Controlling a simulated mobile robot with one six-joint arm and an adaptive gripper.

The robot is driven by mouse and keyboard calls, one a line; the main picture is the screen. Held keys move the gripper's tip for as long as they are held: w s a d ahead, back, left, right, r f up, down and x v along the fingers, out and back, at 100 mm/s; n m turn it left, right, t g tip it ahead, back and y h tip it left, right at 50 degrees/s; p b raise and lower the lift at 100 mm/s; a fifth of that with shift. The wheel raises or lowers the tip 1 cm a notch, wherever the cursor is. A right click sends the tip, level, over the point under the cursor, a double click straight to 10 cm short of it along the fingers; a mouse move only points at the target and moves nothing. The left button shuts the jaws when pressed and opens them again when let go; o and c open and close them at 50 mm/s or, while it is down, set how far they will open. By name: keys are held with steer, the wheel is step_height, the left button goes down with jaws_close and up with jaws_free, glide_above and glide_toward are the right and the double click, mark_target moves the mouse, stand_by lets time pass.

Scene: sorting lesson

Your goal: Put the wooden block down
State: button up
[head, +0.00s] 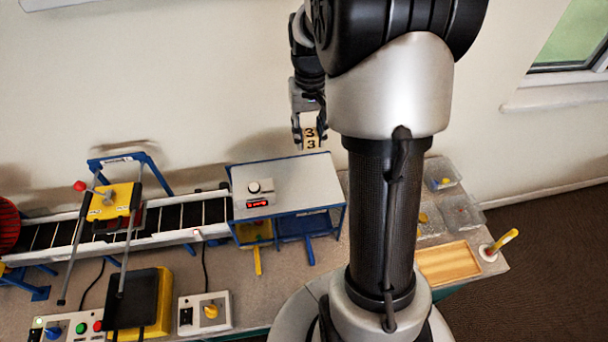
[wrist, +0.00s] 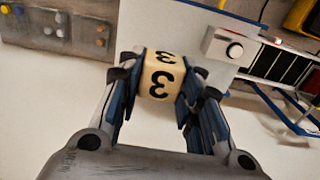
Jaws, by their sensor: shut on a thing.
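The wooden block (head: 311,138) is pale, with black 3s on its faces. It also shows in the wrist view (wrist: 162,75), between the two fingers. My gripper (head: 310,146) is shut on it, with a finger on each side. In the head view the block appears just beyond the back edge of the grey-topped housing (head: 300,178), against the wall. I see no surface touching it from below, and its exact height is hard to tell. My arm hides part of the bench to the right of the housing.
A conveyor (head: 170,217) with a yellow-topped unit (head: 110,201) runs left from the housing. Control boxes (head: 205,313) line the front left.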

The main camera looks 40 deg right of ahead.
mark_target(308, 187)
step_height(308, 187, down, 19)
steer(key=b, duration=0.3)
steer(key=shift+r, duration=0.1)
steer(key=shift+b, duration=0.35)
steer(key=shift+f, duration=0.2)
steer(key=o, duration=1)
steer(key=shift+c, duration=0.2)
steer(key=shift+r, duration=0.1)
step_height(308, 187, up, 12)
steer(key=p, duration=0.3)
steer(key=s+a+r+n+t, duration=0.2)
steer(key=s+a+r, duration=0.3)
steer(key=a+r, duration=0.65)
steer(key=s+a+r+n+t, duration=0.1)
steer(key=s+a+r, duration=0.1)
steer(key=s+a, duration=0.2)
steer(key=s+a+r+n+t, duration=0.1)
steer(key=s+a, duration=0.4)
steer(key=s, duration=0.5)
step_height(308, 187, up, 2)
steer(key=shift+r+n+t, duration=0.25)
steer(key=shift+n+t, duration=0.05)
steer(key=shift+n, duration=0.3)
